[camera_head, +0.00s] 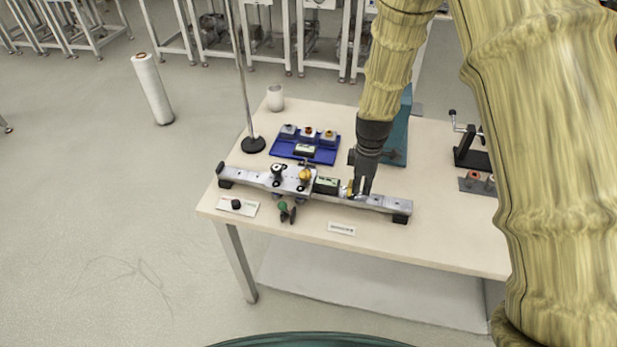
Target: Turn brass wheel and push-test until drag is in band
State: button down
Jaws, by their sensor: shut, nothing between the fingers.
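A grey metal rail (381,201) lies across the front left of the table on dark end feet. A carriage (289,184) sits on its left half and carries a black knob (277,170) and the brass wheel (305,175). My gripper (360,192) points down at the rail, right of this box, and is shut. A small brass-coloured part shows beside its fingertips; I cannot tell whether they touch it. The brass wheel is apart from my gripper, to its left.
A blue tray (283,152) with several small blocks stands behind the rail. A stand with a black round base (253,145), a white cup (275,98) and a teal panel (398,140) are further back. A green-knobbed part (284,207) and a white label (342,229) lie in front.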

aim_at(324, 181)
jog(key=shift+w+a+p, duration=0.35)
jog(key=shift+w+a, duration=0.15)
jog(key=shift+a, duration=1.25)
jog(key=shift+w+a+p, duration=0.3)
jog(key=shift+w+a, duration=0.2)
jog(key=shift+a, duration=1.2)
jog(key=shift+w+a+p, duration=0.35)
jog(key=shift+w+a, duration=0.15)
jog(key=shift+a, duration=1.25)
jog(key=shift+s+d+r+p, duration=0.25)
jog(key=shift+d+r+p, duration=0.25)
jog(key=shift+d, duration=0.25)
jog(key=shift+s+d+r+p, duration=0.2)
jog(key=shift+d+r+p, duration=0.25)
jog(key=shift+d, duration=0.3)
jog(key=shift+r, duration=0.1)
jog(key=shift+r+p, duration=2.4)
jog(key=shift+r, duration=1.1)
jog(key=shift+a+f, duration=0.1)
